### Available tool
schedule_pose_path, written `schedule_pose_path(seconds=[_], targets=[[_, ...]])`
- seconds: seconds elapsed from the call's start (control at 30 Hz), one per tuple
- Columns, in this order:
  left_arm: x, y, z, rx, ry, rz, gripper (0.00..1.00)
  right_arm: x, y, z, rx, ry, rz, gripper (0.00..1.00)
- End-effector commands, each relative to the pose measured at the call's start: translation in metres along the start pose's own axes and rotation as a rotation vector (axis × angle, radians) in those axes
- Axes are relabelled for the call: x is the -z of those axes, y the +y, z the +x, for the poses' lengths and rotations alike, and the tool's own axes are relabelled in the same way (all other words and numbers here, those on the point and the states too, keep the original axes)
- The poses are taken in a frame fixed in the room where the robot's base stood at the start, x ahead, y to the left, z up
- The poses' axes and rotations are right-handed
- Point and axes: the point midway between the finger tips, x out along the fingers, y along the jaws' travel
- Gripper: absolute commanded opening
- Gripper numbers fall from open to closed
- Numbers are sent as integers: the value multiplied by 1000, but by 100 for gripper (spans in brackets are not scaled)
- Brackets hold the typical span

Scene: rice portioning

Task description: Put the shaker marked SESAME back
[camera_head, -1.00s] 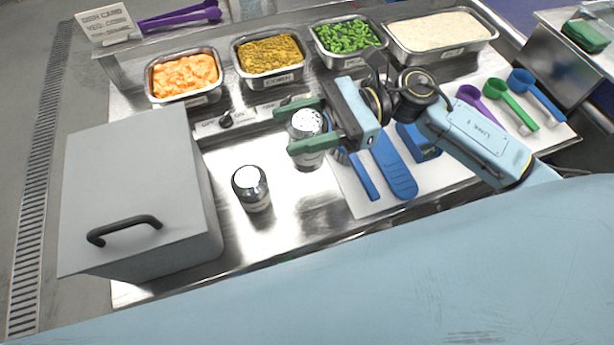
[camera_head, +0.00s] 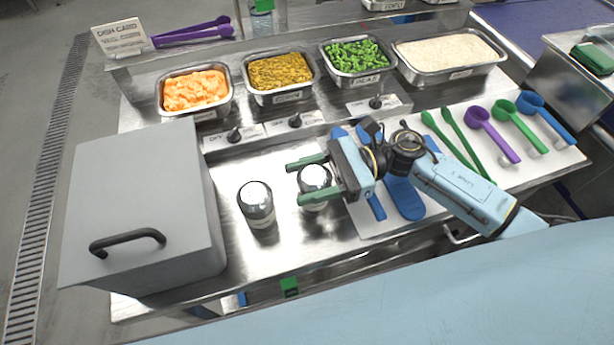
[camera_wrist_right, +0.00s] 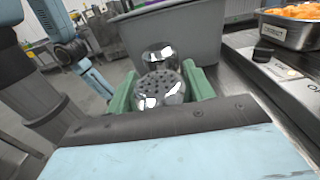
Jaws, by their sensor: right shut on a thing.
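My right gripper (camera_head: 306,181) is shut on a shaker with a holed silver cap (camera_head: 315,176), upright between its green fingers. The right wrist view shows the same cap (camera_wrist_right: 158,90) between the fingers. A second shaker (camera_head: 256,205) stands upright on the steel counter, just left of the held one. Behind the held cap, it also shows in the right wrist view (camera_wrist_right: 160,56). I cannot read the label on either shaker, so I cannot tell which is SESAME. I cannot tell whether the held shaker touches the counter. My left gripper is not in view.
A grey lidded box (camera_head: 140,200) with a dark handle stands left of the shakers. Pans of orange food (camera_head: 231,95), corn (camera_head: 318,75), peas (camera_head: 393,68) and rice (camera_head: 502,57) line the back. A white board (camera_head: 470,165) holds utensils at right. Counter shows bare in front of the shakers.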

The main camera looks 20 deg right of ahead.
Motion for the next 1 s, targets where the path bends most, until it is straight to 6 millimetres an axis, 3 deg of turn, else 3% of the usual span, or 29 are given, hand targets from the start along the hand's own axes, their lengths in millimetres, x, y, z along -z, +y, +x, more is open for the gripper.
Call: schedule_pose_path(seconds=[0.1,0.13,0.3,0.7,1.0], targets=[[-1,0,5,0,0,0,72,4,0,0,0,0,-1,26],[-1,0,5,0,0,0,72,4,0,0,1,0,-1,54],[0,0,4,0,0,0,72,3,0,0,1,0,-1,75],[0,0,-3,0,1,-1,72,-3,0,0,1,0,0,75],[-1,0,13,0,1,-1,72,2,0,-63,3,4,1,75]])
